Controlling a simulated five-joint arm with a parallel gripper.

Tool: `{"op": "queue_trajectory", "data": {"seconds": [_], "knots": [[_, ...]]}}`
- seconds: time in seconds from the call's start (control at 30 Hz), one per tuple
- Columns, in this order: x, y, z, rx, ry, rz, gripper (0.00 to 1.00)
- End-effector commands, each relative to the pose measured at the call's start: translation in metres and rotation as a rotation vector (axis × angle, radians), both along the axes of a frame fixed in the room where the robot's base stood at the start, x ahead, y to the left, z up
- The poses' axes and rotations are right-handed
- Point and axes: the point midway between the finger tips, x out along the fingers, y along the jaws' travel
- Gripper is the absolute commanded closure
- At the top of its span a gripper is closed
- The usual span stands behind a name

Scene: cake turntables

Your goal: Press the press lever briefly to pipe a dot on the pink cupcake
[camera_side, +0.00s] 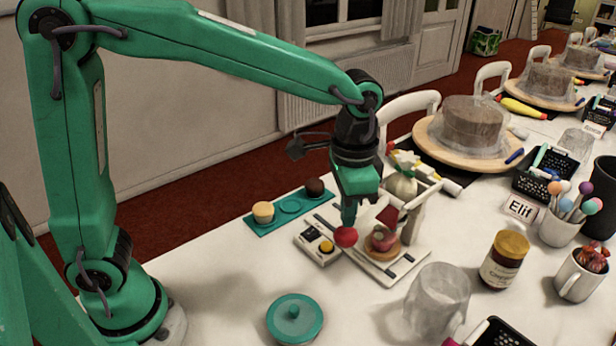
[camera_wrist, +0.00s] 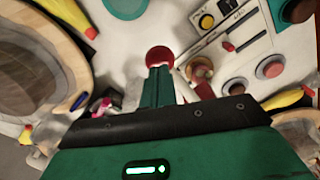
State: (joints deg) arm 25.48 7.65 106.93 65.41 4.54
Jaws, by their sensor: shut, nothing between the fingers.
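The press lever ends in a round red knob (camera_side: 346,237), which also shows in the wrist view (camera_wrist: 159,56). My gripper (camera_side: 348,224) is shut and empty, pointing down with its fingertips right at the top of the knob. I cannot tell whether they touch it. In the wrist view, my gripper's fingers (camera_wrist: 160,72) line up with the knob. The pink cupcake (camera_side: 382,239) stands on the white press base (camera_side: 405,262), just right of the knob. A piping bag (camera_side: 400,184) hangs above it in the press frame. The nozzle tip is too small to make out.
A small box with a yellow button (camera_side: 326,247) lies left of the press. A teal tray (camera_side: 290,207) behind holds a yellow cupcake (camera_side: 263,211) and a dark one (camera_side: 314,187). A teal lidded pot (camera_side: 294,316) and a clear beaker (camera_side: 436,300) stand in front.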

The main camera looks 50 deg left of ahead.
Motion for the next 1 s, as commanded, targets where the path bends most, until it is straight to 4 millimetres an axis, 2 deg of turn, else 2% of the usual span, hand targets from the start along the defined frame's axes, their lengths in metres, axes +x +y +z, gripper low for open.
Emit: {"op": "queue_trajectory", "data": {"seconds": [1.0], "knots": [[0.0,0.0,-0.022,0.001,0.002,0.0,1.0]]}}
